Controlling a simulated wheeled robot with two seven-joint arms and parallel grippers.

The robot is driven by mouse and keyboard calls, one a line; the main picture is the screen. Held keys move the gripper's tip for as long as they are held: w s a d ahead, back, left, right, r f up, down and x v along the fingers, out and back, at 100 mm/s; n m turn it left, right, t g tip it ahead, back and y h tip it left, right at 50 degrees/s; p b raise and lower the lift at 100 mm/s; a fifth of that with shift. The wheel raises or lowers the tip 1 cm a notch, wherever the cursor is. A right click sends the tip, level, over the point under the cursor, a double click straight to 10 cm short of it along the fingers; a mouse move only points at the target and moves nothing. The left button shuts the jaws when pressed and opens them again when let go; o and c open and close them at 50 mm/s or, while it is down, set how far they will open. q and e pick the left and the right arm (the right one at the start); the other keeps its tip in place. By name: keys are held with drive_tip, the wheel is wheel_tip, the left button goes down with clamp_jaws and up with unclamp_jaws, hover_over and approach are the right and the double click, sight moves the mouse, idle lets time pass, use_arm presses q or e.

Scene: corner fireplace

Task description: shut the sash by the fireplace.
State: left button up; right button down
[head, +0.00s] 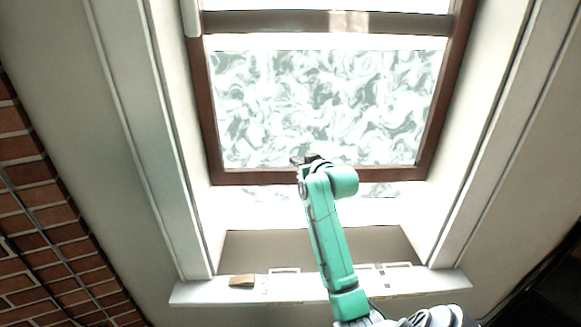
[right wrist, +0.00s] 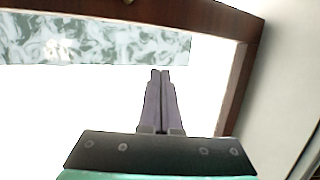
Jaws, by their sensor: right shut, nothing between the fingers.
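The sash (head: 202,120) is a dark brown frame around a bright pane, in the middle of the head view. Its bottom rail (head: 250,177) stands above the sill, with a bright band between them. Brown framing (right wrist: 237,90) also shows along the top and right of the right wrist view. My right gripper (head: 303,161) is shut and empty, in front of the bottom rail near its middle. Its closed fingers also show in the right wrist view (right wrist: 160,75), against the bright area. I cannot tell whether they touch the sash. My left gripper is out of view.
A pale sill (head: 210,291) runs below the window, with a small tan block (head: 242,281) on its left part. White casings (head: 135,130) flank the window. A red brick wall (head: 35,230) fills the left side. A dark object (head: 545,290) is at lower right.

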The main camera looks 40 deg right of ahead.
sight(285, 168)
drive_tip(key=x, duration=0.2)
drive_tip(key=p+x, duration=0.1)
drive_tip(key=shift+w+r, duration=0.1)
drive_tip(key=shift+w, duration=0.35)
wheel_tip(285, 168, down, 4)
drive_tip(key=shift+r+p, duration=0.15)
drive_tip(key=shift+p, duration=0.3)
drive_tip(key=shift+w+d+f, duration=0.1)
drive_tip(key=shift+w+f, duration=0.1)
drive_tip(key=shift+f, duration=0.3)
drive_tip(key=shift+r, duration=0.1)
drive_tip(key=shift+s, duration=0.1)
wheel_tip(285, 168, down, 28)
drive_tip(key=b, duration=1.6)
drive_tip(key=shift+s+b, duration=0.1)
drive_tip(key=shift+b, duration=0.3)
